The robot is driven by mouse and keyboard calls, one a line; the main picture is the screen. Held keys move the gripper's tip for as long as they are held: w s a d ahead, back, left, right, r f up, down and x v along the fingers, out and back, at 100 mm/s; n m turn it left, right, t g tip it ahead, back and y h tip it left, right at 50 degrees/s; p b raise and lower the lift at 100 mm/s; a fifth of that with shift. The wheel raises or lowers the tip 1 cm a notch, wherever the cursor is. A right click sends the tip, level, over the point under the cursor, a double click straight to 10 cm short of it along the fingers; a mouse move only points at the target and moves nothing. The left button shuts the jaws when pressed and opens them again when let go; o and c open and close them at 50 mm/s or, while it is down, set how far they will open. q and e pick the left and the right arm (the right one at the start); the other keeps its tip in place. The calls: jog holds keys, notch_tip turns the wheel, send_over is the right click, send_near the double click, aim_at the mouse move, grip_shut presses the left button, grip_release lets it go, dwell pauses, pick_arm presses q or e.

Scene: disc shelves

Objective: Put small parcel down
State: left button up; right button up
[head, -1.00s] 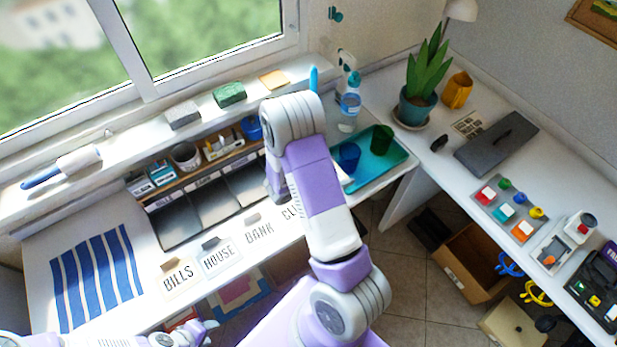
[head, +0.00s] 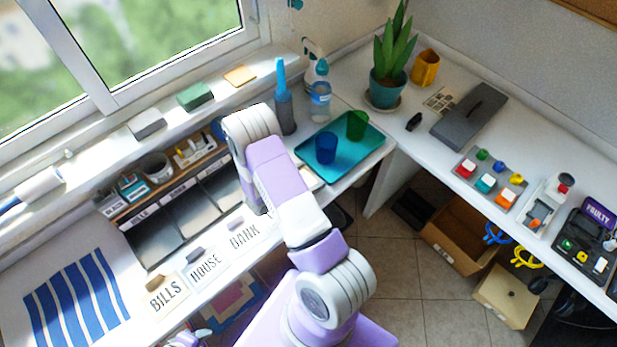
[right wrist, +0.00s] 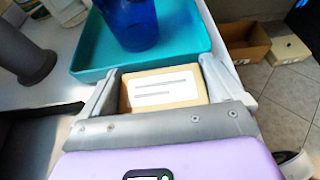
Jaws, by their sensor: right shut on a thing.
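The small parcel (right wrist: 165,88) is a tan box with a white label, seen in the right wrist view. My right gripper (right wrist: 160,80) is shut on it, one finger at each side. The parcel is close to the near edge of the teal tray (right wrist: 90,62); I cannot tell whether it touches the desk. In the head view my right arm hides the right gripper and most of the area under it. The tray (head: 372,150) shows just right of that arm. My left gripper (head: 190,338) shows only partly at the bottom edge, its jaws unclear.
A blue cup (head: 326,148) and a green cup (head: 357,125) stand in the tray. A spray bottle (head: 320,98) and a grey holder (head: 285,112) stand behind it. Label cards such as BILLS (head: 166,296) line the desk front. An open cardboard box (head: 462,240) is on the floor.

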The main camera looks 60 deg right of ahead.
jog(key=shift+r, duration=0.1)
jog(key=o, duration=0.7)
jog(key=shift+o, duration=0.2)
jog(key=shift+r, duration=0.1)
jog(key=p+v, duration=0.1)
jog(key=v, duration=1.1)
jog(key=shift+a, duration=0.1)
jog(key=shift+s+f, duration=0.1)
jog(key=shift+f, duration=0.1)
